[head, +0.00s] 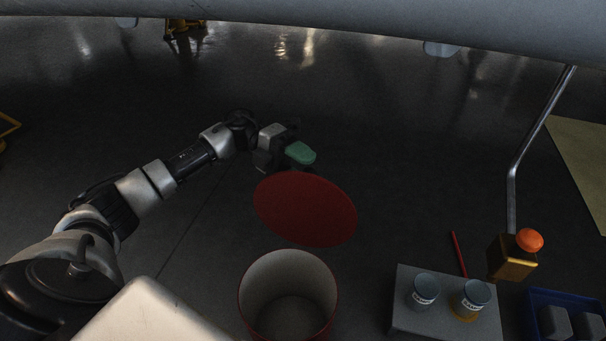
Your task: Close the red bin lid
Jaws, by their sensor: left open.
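The red bin (241,299) stands upright at the bottom middle of the head view. Its pale inside shows and looks empty. Its round red lid (305,209) is raised open at the bin's far side, with its flat face towards me. My left gripper (300,153) is just beyond the lid's far edge, near its upper left part. It is open, and a green pad shows on it. I cannot tell whether it touches the lid. Part of the gripper may be hidden behind the lid. My right gripper is not in view.
Right of the bin, a grey box (445,318) bears two labelled cans. A yellow box with an orange button (514,254) hangs on a metal pole. A blue crate (567,298) is at the lower right. A large grey hull spans the top.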

